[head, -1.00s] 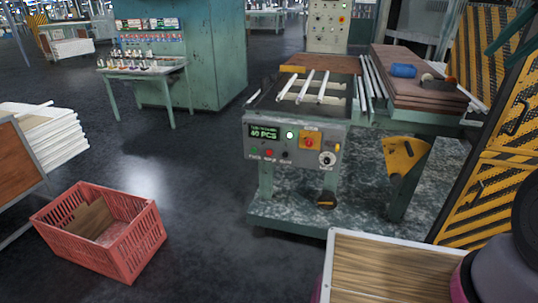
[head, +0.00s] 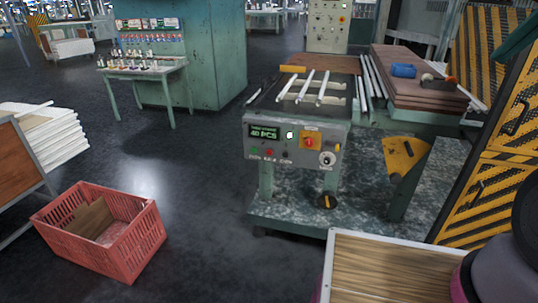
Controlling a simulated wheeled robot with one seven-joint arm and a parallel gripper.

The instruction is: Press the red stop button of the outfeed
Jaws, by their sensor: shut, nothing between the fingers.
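The outfeed's grey control panel (head: 265,143) faces me in the middle of the head view. It has a green-lit display (head: 264,132) whose last line reads "40 PCS". In the row of small buttons below, a red button (head: 269,152) sits right of a green one. A larger red rotary switch (head: 309,142) stands on a yellow plate.
White glass tubes (head: 321,88) lie on the outfeed behind the panel. A red crate (head: 135,258) stands on the floor at left. A wood-topped box (head: 385,268) is close at front right. Yellow-black striped panels (head: 490,185) stand at right.

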